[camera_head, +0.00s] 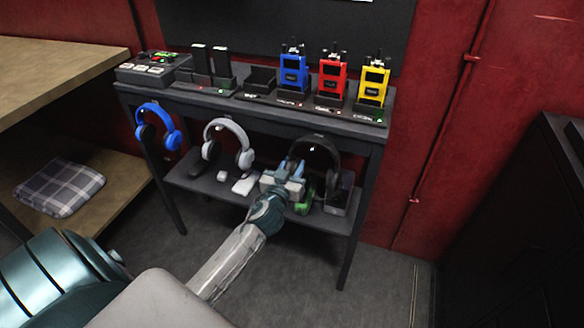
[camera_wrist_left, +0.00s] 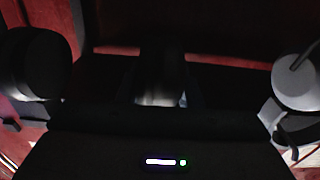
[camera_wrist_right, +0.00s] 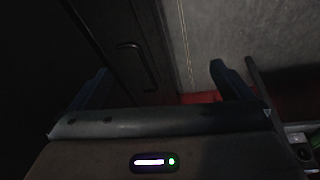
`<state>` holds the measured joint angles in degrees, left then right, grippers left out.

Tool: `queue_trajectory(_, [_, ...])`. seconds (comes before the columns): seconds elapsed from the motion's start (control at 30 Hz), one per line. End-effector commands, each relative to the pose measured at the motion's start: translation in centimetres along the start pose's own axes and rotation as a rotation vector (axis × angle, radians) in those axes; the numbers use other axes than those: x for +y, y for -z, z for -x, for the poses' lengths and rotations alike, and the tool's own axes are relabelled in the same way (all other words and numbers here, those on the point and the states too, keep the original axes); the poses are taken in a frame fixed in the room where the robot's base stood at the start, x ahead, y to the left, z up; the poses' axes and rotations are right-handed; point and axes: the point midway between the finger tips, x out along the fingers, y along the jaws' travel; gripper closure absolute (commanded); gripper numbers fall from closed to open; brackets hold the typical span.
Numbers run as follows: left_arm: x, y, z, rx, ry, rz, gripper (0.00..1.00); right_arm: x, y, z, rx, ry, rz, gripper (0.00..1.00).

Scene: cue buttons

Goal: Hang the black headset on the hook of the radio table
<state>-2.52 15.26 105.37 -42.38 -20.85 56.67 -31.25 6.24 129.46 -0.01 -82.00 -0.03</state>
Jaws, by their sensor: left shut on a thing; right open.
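The black headset (camera_head: 316,148) is upright below the right part of the radio table's (camera_head: 250,113) top, its band arching close to the table's front edge. My left gripper (camera_head: 287,174) is shut on its left side, at one ear cup. In the left wrist view the gripper (camera_wrist_left: 161,92) closes on a dark part, and a black ear cup (camera_wrist_left: 32,66) shows at the left. The hook is hidden, so I cannot tell whether the band touches it. My right gripper (camera_wrist_right: 160,90) is open and empty, seen only in the right wrist view.
A blue headset (camera_head: 172,128) and a white headset (camera_head: 241,140) hang to the left. Blue, red and yellow radios (camera_head: 293,70) stand on top. The lower shelf (camera_head: 202,183) holds small items, including a green one (camera_head: 304,197). A wooden shelf (camera_head: 120,195) is at left.

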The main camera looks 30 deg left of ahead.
Motion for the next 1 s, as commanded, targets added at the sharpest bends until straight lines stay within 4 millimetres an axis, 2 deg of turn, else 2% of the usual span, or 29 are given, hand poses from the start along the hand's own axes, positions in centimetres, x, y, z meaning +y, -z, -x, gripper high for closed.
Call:
queue_trajectory(0.6, [0.0,-0.7,-0.6,0.002,0.0,-0.001,0.99,0.2,-0.2,3.5,0.016,-0.008,0.013,0.0])
queue_trajectory(1.0, [0.0,-0.8,-0.6,0.002,0.0,0.0,0.99,0.0,-0.4,4.6,0.017,-0.004,0.01,0.0])
